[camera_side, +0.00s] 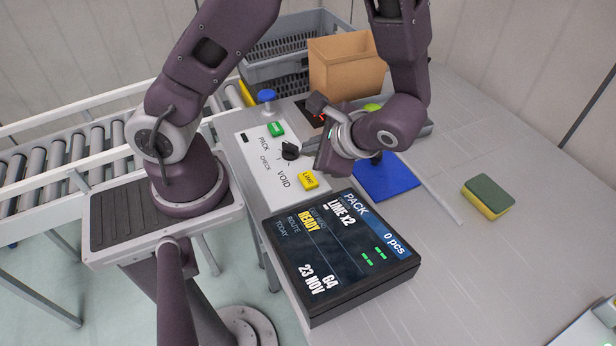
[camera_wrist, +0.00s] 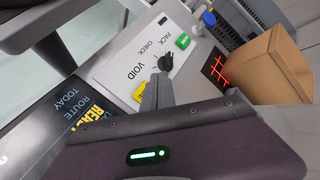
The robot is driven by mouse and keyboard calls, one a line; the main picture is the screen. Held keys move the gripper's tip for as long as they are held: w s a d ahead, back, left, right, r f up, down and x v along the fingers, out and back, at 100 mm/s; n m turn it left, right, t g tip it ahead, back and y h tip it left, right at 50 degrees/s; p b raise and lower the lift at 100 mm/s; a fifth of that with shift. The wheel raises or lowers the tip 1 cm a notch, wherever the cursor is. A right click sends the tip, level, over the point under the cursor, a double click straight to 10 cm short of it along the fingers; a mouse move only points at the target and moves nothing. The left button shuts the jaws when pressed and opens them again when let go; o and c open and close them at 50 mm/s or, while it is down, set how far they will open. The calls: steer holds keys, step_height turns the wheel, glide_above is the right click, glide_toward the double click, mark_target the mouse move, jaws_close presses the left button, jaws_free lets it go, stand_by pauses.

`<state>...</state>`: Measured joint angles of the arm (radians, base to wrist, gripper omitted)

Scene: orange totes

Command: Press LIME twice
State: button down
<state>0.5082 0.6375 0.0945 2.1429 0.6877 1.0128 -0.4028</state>
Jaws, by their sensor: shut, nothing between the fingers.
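The yellow LIME button (camera_side: 308,180) sits at the near right corner of the white control panel (camera_side: 262,185). In the wrist view the LIME button (camera_wrist: 138,93) is partly hidden behind my finger. A green button (camera_side: 276,129) is at the panel's far end, and a black rotary knob (camera_side: 290,151) with PACK, CHECK and VOID labels lies between. My gripper (camera_side: 306,146) is shut and empty, close to the knob and beyond the LIME button; contact with the knob cannot be told. The display (camera_side: 340,255) reads PACK, LIME x2, READY and 0 pcs.
A cardboard box (camera_side: 345,70) and grey crate (camera_side: 290,45) stand at the back. A scanner with red lines (camera_wrist: 215,70) and a blue-topped knob (camera_side: 267,96) are beyond the panel. A blue mat (camera_side: 388,180) and a sponge (camera_side: 488,195) lie right; the table there is mostly clear.

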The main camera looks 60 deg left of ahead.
mark_target(311, 181)
steer(key=shift+f, duration=2.55)
steer(key=shift+f, duration=0.4)
steer(key=shift+f, duration=0.5)
stand_by(0.5)
steer(key=shift+r, duration=0.9)
steer(key=shift+r, duration=0.1)
steer(key=shift+r, duration=2.45)
stand_by(0.4)
